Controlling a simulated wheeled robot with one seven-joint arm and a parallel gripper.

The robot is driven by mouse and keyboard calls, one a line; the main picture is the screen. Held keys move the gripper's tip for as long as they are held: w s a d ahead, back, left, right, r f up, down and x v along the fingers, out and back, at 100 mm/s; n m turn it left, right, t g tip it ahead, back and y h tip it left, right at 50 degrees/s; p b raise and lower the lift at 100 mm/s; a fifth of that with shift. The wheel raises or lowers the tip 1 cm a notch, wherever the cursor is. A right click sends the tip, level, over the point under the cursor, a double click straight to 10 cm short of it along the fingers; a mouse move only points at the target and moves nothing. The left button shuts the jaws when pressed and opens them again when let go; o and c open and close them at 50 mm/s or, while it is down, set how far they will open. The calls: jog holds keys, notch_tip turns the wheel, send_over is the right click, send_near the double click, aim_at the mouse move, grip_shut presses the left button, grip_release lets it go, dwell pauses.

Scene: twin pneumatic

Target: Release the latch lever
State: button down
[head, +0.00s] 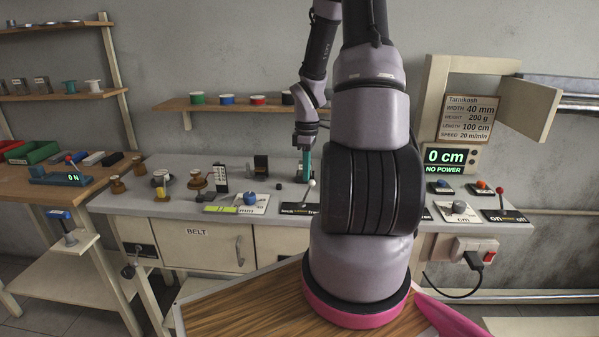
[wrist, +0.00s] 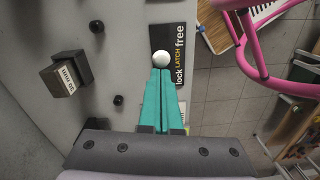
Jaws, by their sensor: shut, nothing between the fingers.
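The latch lever has a white ball knob (head: 311,184) and stands at a black plate (head: 300,208) on the bench. In the wrist view the knob (wrist: 161,59) is beside the words "lock LATCH free" on the plate (wrist: 181,50), nearest the word LATCH. My gripper (head: 305,178) has teal fingers and points down just behind the knob in the head view. In the wrist view the fingers (wrist: 162,72) are together and empty, with their tips right at the knob. I cannot tell whether they touch it. The lever's shaft is mostly hidden.
A dark block labelled in mm (wrist: 68,80) and black pegs (wrist: 96,26) stand on the bench beside the lever. A blue knob (head: 250,198) is to its left. A display (head: 450,158) reads "0 cm, NO POWER". My arm hides the bench's middle right.

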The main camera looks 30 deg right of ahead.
jog(key=shift+s+d+f, duration=0.15)
jog(key=shift+s+d, duration=0.35)
jog(key=shift+d, duration=0.15)
jog(key=shift+s+d+f, duration=0.1)
jog(key=shift+s, duration=0.1)
jog(key=w+a+r, duration=0.3)
jog(key=s+d+r, duration=0.1)
jog(key=d+r, duration=0.2)
jog(key=r, duration=0.6)
jog(key=shift+s+d, duration=0.2)
jog(key=shift+s, duration=0.05)
jog(key=s+a+r+m+t+y, duration=0.1)
jog(key=s+a+r+m+t, duration=0.2)
jog(key=s+a+r+m, duration=0.3)
jog(key=s+a+r+m+t+y, duration=0.1)
jog(key=s+a+r+m+t, duration=0.3)
jog(key=s+a+r+m, duration=0.3)
jog(key=s+a+r, duration=0.1)
jog(key=a+r, duration=0.4)
jog(key=r, duration=0.2)
jog(key=shift+s+a+r+m, duration=0.3)
jog(key=shift+s+a, duration=0.1)
